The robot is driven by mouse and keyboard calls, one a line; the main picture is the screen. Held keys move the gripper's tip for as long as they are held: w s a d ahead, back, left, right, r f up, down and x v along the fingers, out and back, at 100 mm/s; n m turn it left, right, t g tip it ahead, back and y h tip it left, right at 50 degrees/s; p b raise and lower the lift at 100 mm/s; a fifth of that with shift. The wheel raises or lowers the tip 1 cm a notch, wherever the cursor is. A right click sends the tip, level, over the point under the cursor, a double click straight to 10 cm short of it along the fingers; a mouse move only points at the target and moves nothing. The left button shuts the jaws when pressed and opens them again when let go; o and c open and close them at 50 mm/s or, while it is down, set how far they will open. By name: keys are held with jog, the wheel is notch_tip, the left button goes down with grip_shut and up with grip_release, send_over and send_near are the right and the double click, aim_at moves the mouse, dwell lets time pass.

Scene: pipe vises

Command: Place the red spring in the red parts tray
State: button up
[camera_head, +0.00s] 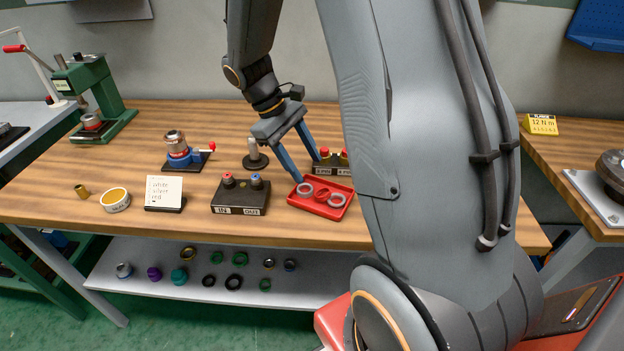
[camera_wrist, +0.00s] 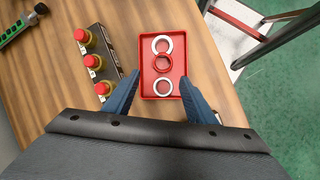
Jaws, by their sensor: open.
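The red parts tray (camera_head: 335,211) lies on the wooden bench and also shows in the wrist view (camera_wrist: 148,16). A red ring-shaped part, which looks like the red spring (camera_wrist: 163,63), lies in the tray between two silver rings; it also shows in the head view (camera_head: 321,194). In the wrist view it seems to overlap the upper silver ring (camera_wrist: 162,42). The lower silver ring (camera_wrist: 163,87) lies near it. My gripper (camera_head: 309,170) is open and empty above the tray, its blue fingers (camera_wrist: 160,78) on either side in the wrist view.
A black block with red and yellow knobs (camera_wrist: 92,62) stands close beside the tray. The IN/OUT block (camera_head: 240,196), a dark stand with a grey post (camera_head: 254,154) and a small blue vise (camera_head: 182,153) stand to the left. The bench's front edge is near the tray.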

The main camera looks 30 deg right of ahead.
jog(key=v, duration=0.4)
jog(key=s+a+f+m+t+y, duration=0.3)
jog(key=s+a+m+t+y, duration=0.1)
jog(key=s+a, duration=0.5)
jog(key=shift+s+b, duration=0.4)
jog(key=shift+s, duration=0.45)
